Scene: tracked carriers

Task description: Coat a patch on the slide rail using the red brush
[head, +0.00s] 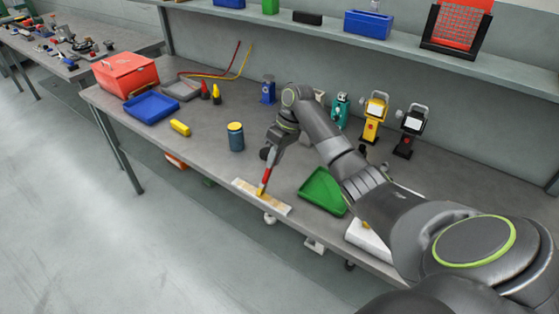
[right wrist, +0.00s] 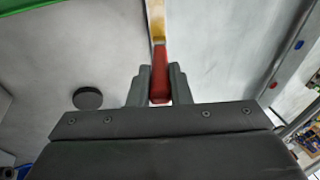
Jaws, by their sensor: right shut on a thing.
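The red brush (head: 266,175) has a red handle and a yellowish tip. My right gripper (head: 270,153) is shut on its handle, and the brush points down toward the slide rail. The brush also shows in the right wrist view (right wrist: 160,75), its red handle between the two fingers of the right gripper (right wrist: 159,85). The slide rail (head: 278,207) looks like a pale flat strip at the table's front edge. The brush tip is at the strip's upper face; whether it touches cannot be told for sure. My left gripper is not in view.
A green tray (head: 323,193) lies right of the strip. A dark blue jar with a yellow top (head: 236,137) stands behind it. A yellow block (head: 180,127), a blue tray (head: 152,107) and a red box (head: 127,75) are at left. Work lamps (head: 374,118) stand at the back.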

